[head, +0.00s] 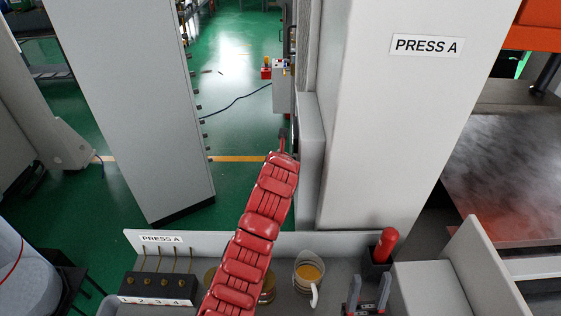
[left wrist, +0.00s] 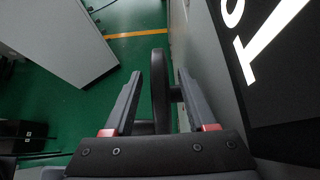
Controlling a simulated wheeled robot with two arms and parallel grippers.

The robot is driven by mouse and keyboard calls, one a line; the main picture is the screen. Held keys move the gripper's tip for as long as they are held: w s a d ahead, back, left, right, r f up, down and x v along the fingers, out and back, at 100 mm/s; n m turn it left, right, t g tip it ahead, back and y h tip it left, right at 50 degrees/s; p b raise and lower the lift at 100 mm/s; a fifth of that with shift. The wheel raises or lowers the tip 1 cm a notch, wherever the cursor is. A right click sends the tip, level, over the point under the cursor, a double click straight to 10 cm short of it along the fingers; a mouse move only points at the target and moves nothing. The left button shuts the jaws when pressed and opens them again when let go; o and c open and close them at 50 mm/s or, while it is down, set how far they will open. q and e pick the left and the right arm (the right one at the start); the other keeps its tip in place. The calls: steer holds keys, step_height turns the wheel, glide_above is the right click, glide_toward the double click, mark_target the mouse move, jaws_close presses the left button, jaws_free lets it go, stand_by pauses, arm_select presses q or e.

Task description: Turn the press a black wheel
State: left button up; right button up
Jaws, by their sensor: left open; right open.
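In the left wrist view a black wheel (left wrist: 160,92) shows edge-on, with a short shaft on its right side leading toward a grey panel. My left gripper (left wrist: 160,72) is open, one finger on each side of the wheel. I see a gap on the left side; contact on the right cannot be told. In the head view the red left arm reaches up beside the white column of Press A (head: 385,130). The wheel and left fingers are not discernible there. My right gripper (head: 370,279) is open and empty at the bottom right.
A grey cabinet (head: 130,100) stands left. Green floor lies open between cabinet and press.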

arm_select(q)
steer(key=b+v, duration=0.4)
steer(key=v, duration=1)
steer(key=shift+s+r, duration=0.2)
steer(key=shift+s, duration=0.1)
